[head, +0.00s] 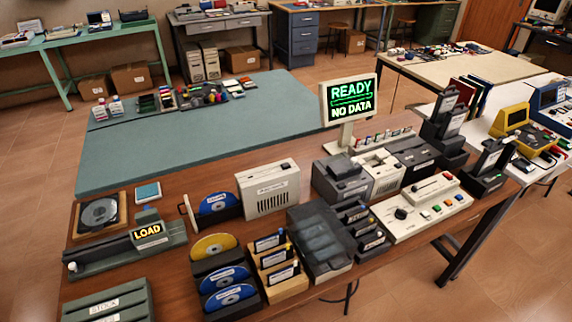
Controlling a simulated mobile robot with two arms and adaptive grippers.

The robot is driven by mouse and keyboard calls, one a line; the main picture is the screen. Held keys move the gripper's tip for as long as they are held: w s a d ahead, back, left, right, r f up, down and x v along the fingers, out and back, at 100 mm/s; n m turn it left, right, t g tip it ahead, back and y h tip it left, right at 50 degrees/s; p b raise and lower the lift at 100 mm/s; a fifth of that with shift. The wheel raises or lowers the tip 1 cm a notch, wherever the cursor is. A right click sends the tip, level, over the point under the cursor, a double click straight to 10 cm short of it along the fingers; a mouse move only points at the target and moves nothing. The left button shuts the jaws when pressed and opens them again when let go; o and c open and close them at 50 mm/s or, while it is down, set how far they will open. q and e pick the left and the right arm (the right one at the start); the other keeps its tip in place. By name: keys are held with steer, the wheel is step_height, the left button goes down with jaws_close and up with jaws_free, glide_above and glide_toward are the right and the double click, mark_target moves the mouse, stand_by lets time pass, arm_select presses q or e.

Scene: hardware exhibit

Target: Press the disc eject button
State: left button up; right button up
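A beige box with a slotted front (268,189) stands on the brown table. Directly left of it, a blue disc (215,202) stands in a dark holder whose thin frame reaches left. I cannot make out which button is the disc eject button. A pale control panel (421,210) at the right carries a dark knob, a red-topped part and several small coloured buttons. A monitor (349,99) behind reads "READY" and "NO DATA". Neither of my grippers shows.
Racks of yellow and blue discs (220,270), a wooden cartridge rack (277,270) and a dark covered case (321,243) crowd the table front. A round black platter (100,213) lies at the left. A mostly bare blue-green table (200,150) stands behind.

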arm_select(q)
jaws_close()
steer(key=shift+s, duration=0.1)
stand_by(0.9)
